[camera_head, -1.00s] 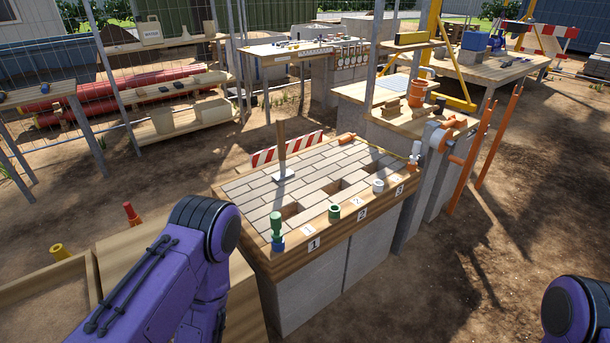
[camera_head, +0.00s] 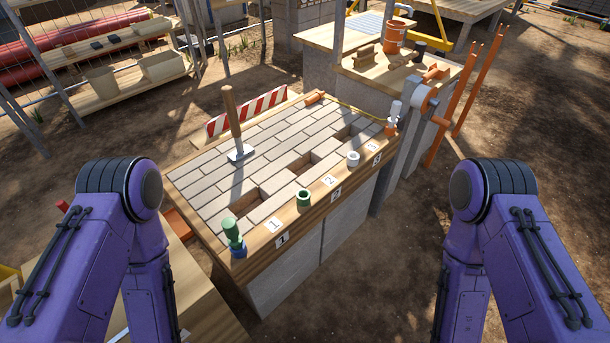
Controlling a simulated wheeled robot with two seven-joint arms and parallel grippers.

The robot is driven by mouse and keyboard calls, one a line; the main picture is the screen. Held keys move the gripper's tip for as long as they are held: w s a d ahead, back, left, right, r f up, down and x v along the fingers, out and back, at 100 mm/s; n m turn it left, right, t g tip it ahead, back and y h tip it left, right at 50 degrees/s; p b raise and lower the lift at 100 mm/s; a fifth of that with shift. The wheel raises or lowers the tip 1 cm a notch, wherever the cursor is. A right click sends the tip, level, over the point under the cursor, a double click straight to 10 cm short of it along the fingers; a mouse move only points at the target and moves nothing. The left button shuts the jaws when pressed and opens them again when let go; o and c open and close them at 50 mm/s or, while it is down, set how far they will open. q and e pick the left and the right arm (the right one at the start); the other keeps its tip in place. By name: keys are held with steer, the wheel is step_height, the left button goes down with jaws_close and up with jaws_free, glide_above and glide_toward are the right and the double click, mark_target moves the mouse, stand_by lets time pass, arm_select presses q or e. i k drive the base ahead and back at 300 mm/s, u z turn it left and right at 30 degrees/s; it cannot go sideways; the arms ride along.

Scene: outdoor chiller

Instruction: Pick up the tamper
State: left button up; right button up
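The tamper (camera_head: 235,122) stands upright on the paver-topped bench (camera_head: 263,247), toward its back left. It has a brown wooden handle and a flat pale metal foot resting on the pavers. My two purple arms come in from the lower left and lower right, in front of the bench and apart from the tamper. Neither gripper shows, so their states are hidden.
Three square holes lie in the paving, one of them (camera_head: 244,201) at the left. Along the front edge stand a green-and-blue item (camera_head: 234,238), a green ring (camera_head: 303,198) and a white ring (camera_head: 352,159). A red-and-white barrier (camera_head: 247,111) stands behind. Bare ground lies right of the bench.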

mark_target(242, 151)
steer(key=k, duration=1.3)
steer(key=z, duration=0.7)
steer(key=i, duration=1.5)
steer(key=u, duration=0.7)
steer(key=i, duration=0.6)
steer(key=u, duration=0.5)
